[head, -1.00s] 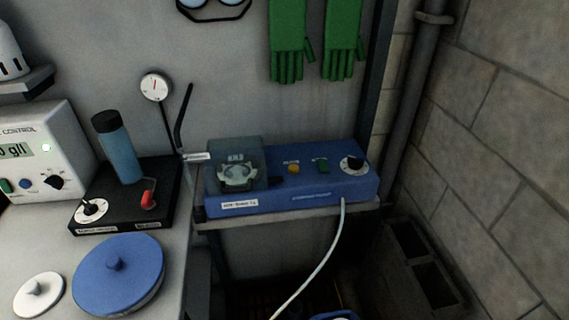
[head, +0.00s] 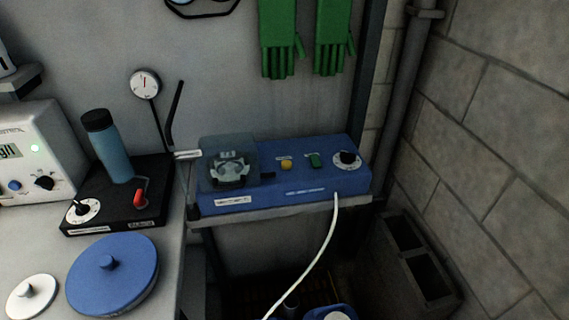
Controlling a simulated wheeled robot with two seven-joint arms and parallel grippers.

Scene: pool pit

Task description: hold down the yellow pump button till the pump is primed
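The yellow pump button (head: 286,165) is on the sloped top of the blue pump unit (head: 330,194). It lies between the clear-covered pump head (head: 229,168) on its left and a green switch (head: 315,160) on its right. A black dial (head: 347,159) with a white scale is further right. Nothing touches or covers the button. A white tube (head: 318,258) runs from the front of the pump down toward the floor. Neither of my grippers shows in the head view.
The pump stands on a narrow shelf (head: 277,211). To its left, a counter holds a white control box (head: 36,154), a black base (head: 119,208) with a blue cylinder, and a blue lid (head: 112,277). Brick wall and a pipe (head: 405,100) stand at right; hollow blocks (head: 405,262) lie below.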

